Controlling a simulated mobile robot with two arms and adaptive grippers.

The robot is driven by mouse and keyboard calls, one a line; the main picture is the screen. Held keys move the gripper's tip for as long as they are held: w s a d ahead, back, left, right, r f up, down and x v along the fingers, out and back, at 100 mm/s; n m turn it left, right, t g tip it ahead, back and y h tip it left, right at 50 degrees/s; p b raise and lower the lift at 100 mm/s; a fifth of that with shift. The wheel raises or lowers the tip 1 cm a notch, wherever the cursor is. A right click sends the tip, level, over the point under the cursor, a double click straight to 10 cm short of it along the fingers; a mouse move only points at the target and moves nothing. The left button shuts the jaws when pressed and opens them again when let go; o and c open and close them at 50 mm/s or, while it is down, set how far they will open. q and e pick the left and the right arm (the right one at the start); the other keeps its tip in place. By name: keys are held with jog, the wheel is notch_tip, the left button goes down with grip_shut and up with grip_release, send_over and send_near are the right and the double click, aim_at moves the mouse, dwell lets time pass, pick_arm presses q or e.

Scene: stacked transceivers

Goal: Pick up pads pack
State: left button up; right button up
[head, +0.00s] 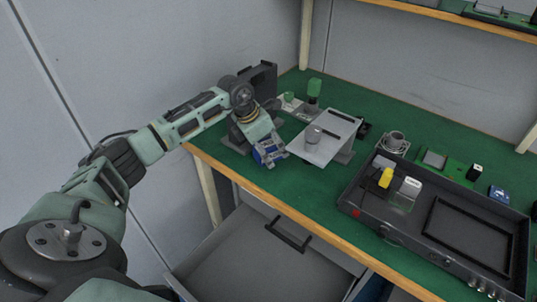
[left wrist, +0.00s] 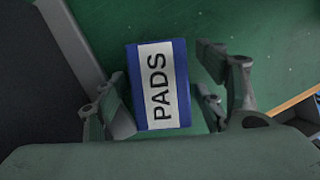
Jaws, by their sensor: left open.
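The pads pack (left wrist: 158,85) is a blue box with a white label reading "PADS". In the left wrist view it stands on the green bench top between the two fingers of my left gripper (left wrist: 165,105). The left finger is close to its side; a wider gap shows on the right. In the head view the blue pack (head: 268,153) shows partly, at the bench's front left edge, and my left gripper (head: 270,156) hides much of it. The gripper is open. My right gripper is in neither view.
A dark open tray (head: 455,232) holds a frame and small items at right. A drawer (head: 260,255) is open below the bench edge. Green bench top is clear in front.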

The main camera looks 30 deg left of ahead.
pick_arm(q)
jog(key=shift+r, duration=0.15)
jog(key=c, duration=1.4)
